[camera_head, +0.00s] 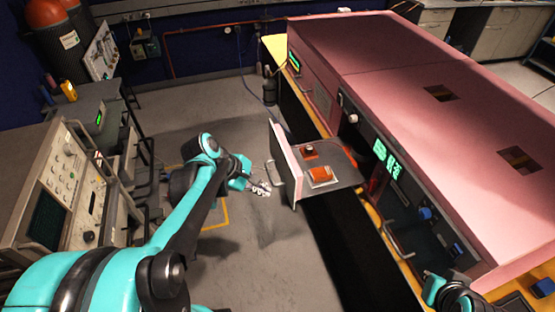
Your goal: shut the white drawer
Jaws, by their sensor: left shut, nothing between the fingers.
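The white drawer (287,165) stands pulled out from the pink foam enclosure's front, with its white front panel and a metal handle facing left. Inside its dark tray lie an orange and white item and a small dark knob-like item on red. My left gripper (264,189) is shut and empty, just left of the drawer front near its handle. I cannot tell whether it touches the handle. Part of my right arm (455,297) shows at the bottom right edge; its fingers are out of the picture.
The pink enclosure (390,110) fills the right side, with green displays and knobs on its dark front. A bench with an instrument (62,195) stands at the left. The grey floor between is clear.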

